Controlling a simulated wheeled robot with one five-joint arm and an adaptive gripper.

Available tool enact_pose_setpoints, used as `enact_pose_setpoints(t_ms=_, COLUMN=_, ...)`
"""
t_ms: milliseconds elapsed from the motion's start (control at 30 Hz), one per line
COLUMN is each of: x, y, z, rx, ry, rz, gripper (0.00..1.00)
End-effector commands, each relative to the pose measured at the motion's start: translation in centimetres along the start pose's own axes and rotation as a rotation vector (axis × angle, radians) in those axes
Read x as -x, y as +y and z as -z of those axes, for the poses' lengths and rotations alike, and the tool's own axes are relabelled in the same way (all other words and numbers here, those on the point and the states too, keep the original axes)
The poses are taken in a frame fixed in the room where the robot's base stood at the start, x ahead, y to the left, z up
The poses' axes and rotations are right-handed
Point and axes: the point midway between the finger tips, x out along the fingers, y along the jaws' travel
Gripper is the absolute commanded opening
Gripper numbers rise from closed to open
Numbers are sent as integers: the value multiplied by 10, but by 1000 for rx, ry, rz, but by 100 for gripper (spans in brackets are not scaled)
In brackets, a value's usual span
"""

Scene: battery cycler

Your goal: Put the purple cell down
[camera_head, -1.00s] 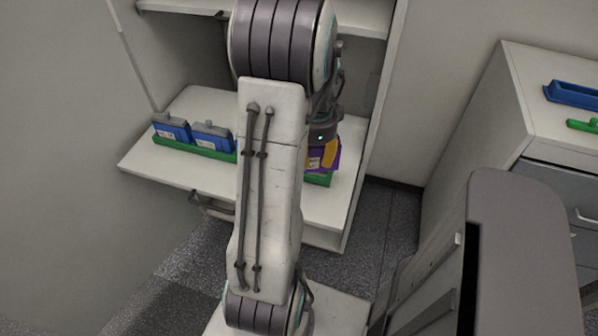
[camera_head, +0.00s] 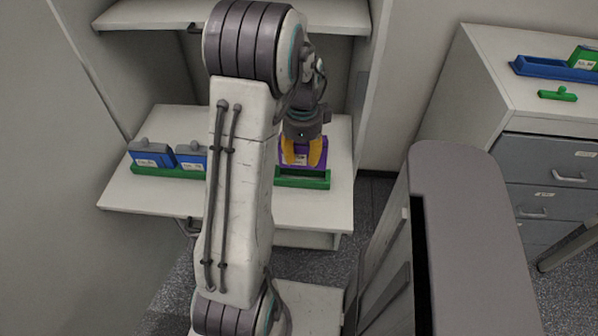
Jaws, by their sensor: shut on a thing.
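The purple cell (camera_head: 316,158) shows in the head view just behind the right end of a green rack (camera_head: 303,179) on the open cabinet's shelf. My gripper (camera_head: 303,160), with yellow fingers, points down and is shut on the purple cell. The cell looks upright. I cannot tell whether its bottom rests in the rack or hangs just above or behind it. My arm hides the middle of the rack.
Two blue cells (camera_head: 152,155) stand in the rack's left part. The shelf (camera_head: 150,200) is bare in front. A drawer cabinet (camera_head: 490,110) at right bears a blue rack (camera_head: 548,72), a green cell (camera_head: 583,58) and a green handled piece (camera_head: 557,95).

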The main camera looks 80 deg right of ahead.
Motion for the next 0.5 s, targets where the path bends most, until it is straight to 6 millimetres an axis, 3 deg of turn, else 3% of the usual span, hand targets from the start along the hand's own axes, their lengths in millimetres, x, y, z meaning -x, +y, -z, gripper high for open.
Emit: enact_pose_setpoints(t_ms=500, x=-41, y=1, z=0, rx=2, ry=0, rz=1, gripper=2)
